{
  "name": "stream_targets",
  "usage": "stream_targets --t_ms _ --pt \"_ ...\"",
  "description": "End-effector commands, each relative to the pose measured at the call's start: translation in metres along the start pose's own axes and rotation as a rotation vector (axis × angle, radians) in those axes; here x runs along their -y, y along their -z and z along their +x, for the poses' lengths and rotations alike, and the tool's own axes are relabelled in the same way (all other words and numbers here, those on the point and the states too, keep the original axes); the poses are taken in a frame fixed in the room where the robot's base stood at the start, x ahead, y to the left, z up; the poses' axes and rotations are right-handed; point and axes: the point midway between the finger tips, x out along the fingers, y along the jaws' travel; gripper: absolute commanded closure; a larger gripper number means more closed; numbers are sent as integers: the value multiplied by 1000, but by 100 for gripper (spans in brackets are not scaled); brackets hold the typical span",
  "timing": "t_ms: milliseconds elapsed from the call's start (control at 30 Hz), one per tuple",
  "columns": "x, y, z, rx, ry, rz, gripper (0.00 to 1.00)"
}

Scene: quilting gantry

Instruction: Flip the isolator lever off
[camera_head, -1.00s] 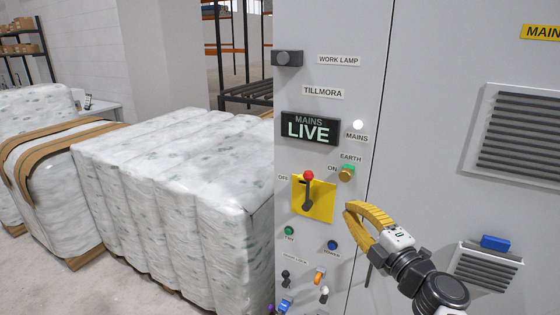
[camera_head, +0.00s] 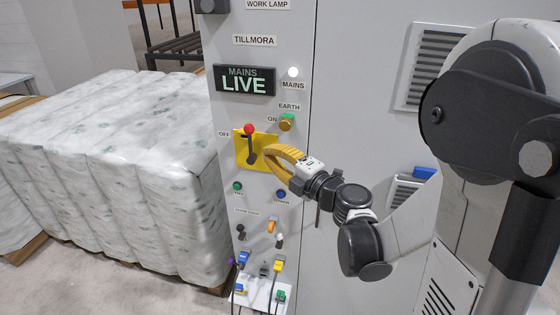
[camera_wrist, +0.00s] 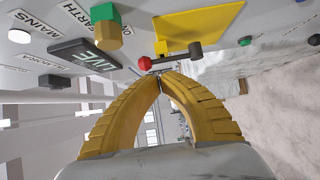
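The isolator lever (camera_head: 251,148) has a red ball knob and a dark shaft on a yellow plate (camera_head: 242,157). Its knob stands at the top of the plate, between the OFF label (camera_head: 224,134) on the left and the ON label (camera_head: 272,119) on the right. My gripper (camera_head: 268,151) is just right of the lever. In the wrist view, its yellow fingertips (camera_wrist: 158,79) meet, with nothing visible between them. The lever (camera_wrist: 172,56) lies just beyond the tips, close to them; contact cannot be told.
The display (camera_head: 244,80) reads MAINS LIVE, and a white lamp (camera_head: 293,72) is beside it. A green-and-amber EARTH fitting (camera_head: 287,122) juts out above my gripper. Buttons, small switches and plugged cables sit below. Wrapped bales (camera_head: 120,150) stand left of the cabinet.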

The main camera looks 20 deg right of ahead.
Motion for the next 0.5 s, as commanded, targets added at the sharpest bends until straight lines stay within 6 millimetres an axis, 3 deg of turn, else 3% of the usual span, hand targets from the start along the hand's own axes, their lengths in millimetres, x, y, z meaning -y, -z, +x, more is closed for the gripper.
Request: stream_targets --t_ms 200,500 --pt "1 1 45 -3 0 0 100" --pt "0 0 74 0 0 0 100"
